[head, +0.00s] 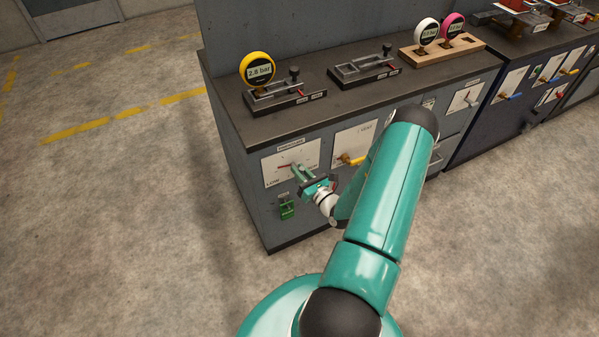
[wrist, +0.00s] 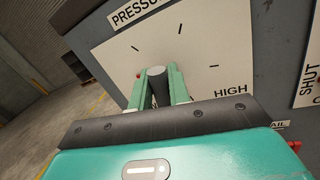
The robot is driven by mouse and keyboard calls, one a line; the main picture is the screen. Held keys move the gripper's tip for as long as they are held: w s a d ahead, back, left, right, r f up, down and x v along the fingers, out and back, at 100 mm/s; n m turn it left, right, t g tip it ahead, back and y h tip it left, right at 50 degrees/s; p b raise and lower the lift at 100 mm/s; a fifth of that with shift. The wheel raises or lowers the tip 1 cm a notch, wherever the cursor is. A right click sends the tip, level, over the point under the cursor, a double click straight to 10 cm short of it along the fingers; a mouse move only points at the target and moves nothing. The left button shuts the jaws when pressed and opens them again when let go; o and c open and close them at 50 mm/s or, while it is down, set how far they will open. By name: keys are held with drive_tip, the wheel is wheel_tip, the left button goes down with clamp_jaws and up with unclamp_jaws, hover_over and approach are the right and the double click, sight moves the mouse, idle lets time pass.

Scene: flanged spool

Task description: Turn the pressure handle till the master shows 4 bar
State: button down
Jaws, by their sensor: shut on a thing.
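The master gauge (head: 258,70), a round yellow dial, stands upright in a dark fixture on the cabinet top and reads 2.8 bar. The pressure panel (head: 291,155) is a white plate on the cabinet front, marked LOW at lower left; HIGH shows at right in the wrist view. My gripper (head: 297,169) reaches the middle of this panel. In the wrist view my gripper (wrist: 160,75) is shut on the pressure handle (wrist: 156,88), a dark grey round grip between the green fingers. A small red tip shows left of the fingers. The fingers hide most of the handle.
A second panel with a yellow handle (head: 351,160) is just right of the pressure panel. A green latch-like part (head: 287,208) sits below it. An empty fixture (head: 363,68) and a wooden stand (head: 441,50) with white and pink gauges are on top. Floor at left is clear.

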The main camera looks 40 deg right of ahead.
drive_tip(key=m, duration=0.5)
drive_tip(key=shift+s+d+f+t+h, duration=0.15)
drive_tip(key=shift+d+f+t+h, duration=0.05)
drive_tip(key=shift+d+t+h, duration=0.2)
drive_tip(key=m, duration=0.3)
drive_tip(key=m+h, duration=0.1)
drive_tip(key=m, duration=0.1)
drive_tip(key=shift+d+f, duration=0.15)
drive_tip(key=shift+f, duration=0.1)
drive_tip(key=c, duration=1.4)
unclamp_jaws()
drive_tip(key=shift+o, duration=0.2)
drive_tip(key=shift+s, duration=0.15)
drive_tip(key=v, duration=1.3)
drive_tip(key=shift+s+f, duration=0.25)
